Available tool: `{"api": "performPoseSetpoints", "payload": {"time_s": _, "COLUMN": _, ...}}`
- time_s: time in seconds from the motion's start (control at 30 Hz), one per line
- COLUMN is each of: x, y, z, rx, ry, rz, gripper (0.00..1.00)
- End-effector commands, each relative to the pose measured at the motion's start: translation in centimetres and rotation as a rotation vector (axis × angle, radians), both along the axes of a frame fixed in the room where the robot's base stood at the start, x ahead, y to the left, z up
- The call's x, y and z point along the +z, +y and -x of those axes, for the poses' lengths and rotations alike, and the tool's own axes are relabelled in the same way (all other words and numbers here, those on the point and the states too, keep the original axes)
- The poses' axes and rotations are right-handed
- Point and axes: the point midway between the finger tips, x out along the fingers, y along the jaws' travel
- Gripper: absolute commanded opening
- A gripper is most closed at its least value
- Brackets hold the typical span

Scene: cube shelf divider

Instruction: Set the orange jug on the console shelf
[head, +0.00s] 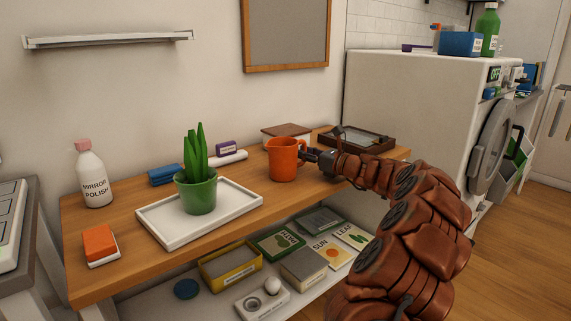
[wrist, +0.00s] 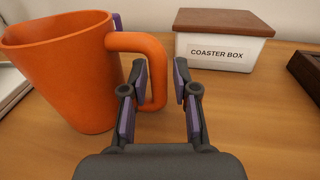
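The orange jug (head: 283,163) stands upright on the wooden console top, with its handle toward my gripper. In the wrist view the jug (wrist: 65,75) fills the left side. My gripper (head: 314,156) is beside the jug at handle height. In the wrist view its fingers (wrist: 160,68) are apart, one on each side of the handle's outer bar, with the left one inside the loop. Small gaps show, so it is not clamped. The console's pale lower shelf (head: 215,302) lies under the top; my arm hides its right part.
A white tray (head: 155,232) with a potted plant (head: 198,190) is left of the jug. A coaster box (wrist: 222,50) and dark tray (head: 355,140) stand behind. The lower shelf holds a yellow bin (head: 231,272), seed packets (head: 330,252), a grey box (head: 303,266) and an egg holder (head: 255,305).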

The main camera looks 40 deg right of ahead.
Motion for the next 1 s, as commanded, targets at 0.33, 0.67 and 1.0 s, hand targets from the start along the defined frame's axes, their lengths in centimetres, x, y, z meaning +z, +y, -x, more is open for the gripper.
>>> {"api": "performPoseSetpoints", "payload": {"time_s": 0.33, "x": -0.02, "y": 0.15, "z": -0.16, "rx": 0.002, "ry": 0.0, "rz": -0.001, "gripper": 0.16}}
{"api": "performPoseSetpoints", "payload": {"time_s": 0.67, "x": -0.05, "y": 0.16, "z": -0.15, "rx": 0.002, "ry": 0.001, "rz": -0.001, "gripper": 0.0}}
{"api": "performPoseSetpoints", "payload": {"time_s": 1.0, "x": -0.03, "y": 0.15, "z": -0.14, "rx": 0.002, "ry": 0.0, "rz": -0.002, "gripper": 0.0}}
